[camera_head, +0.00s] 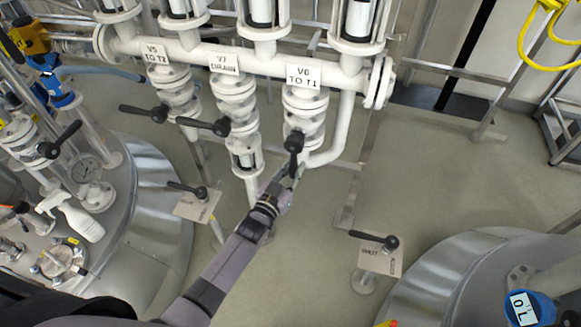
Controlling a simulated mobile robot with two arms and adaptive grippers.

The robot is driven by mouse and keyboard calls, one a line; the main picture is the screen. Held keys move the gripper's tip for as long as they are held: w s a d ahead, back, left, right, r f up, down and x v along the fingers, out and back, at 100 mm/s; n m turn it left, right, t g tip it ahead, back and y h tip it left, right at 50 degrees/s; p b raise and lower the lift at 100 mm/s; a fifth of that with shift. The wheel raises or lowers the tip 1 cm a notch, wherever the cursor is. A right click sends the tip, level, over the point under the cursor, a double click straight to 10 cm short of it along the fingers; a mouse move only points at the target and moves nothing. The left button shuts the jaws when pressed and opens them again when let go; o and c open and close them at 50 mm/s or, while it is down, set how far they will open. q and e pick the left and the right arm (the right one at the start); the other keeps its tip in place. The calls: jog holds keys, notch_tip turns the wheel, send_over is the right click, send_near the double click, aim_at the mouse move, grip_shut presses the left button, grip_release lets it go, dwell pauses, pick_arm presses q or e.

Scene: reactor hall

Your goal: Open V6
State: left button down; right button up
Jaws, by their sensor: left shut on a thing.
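Valve V6 (304,118) is a white flanged valve under the sign "V6 TO T1" (303,76), on the right end of the white manifold pipe. Its black lever handle (293,142) points down and toward me, unlike the levers of V5 and V7, which point left. My left gripper (291,175) comes up from below and is shut on the lower end of the V6 handle. The fingers partly hide that end. My right gripper is not in view.
Valve V5 (176,92) and valve V7 (236,100) stand left of V6. A steel tank (150,215) with a spray bottle (82,220) is at left, another tank (470,270) at lower right. Two small stands with black levers are near my arm.

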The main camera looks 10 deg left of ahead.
pick_arm(q)
jog(key=shift+s+d+f, duration=0.15)
jog(key=shift+f, duration=0.05)
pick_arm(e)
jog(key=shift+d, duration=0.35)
pick_arm(q)
jog(key=c, duration=1.8)
grip_release()
jog(key=o, duration=0.3)
jog(key=shift+r, duration=0.15)
jog(key=shift+o, duration=0.2)
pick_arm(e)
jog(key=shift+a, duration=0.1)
pick_arm(q)
jog(key=v, duration=1.2)
